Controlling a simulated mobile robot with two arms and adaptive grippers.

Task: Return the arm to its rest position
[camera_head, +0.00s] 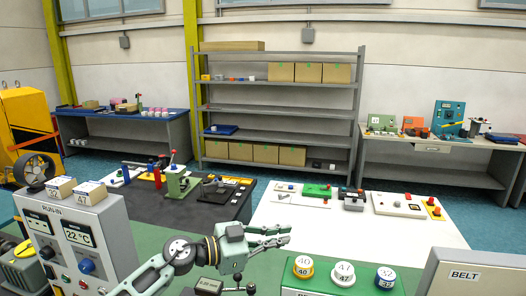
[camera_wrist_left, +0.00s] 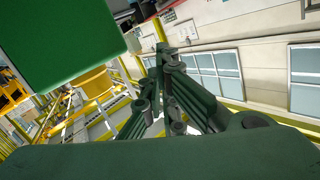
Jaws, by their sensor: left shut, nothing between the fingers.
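My left arm reaches in from the bottom left in the head view. Its gripper (camera_head: 287,235) points right, is shut and empty, and is held above the green bench (camera_head: 255,267). In the left wrist view the dark green fingers (camera_wrist_left: 163,55) point away from the camera, with windows and yellow posts behind them. Nothing is held there. My right gripper is in neither view.
A grey RUN-IN box (camera_head: 105,245) stands left of the arm. A black-knobbed lever (camera_head: 237,278) stands below the gripper. Benches with fixtures (camera_head: 320,192) lie beyond.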

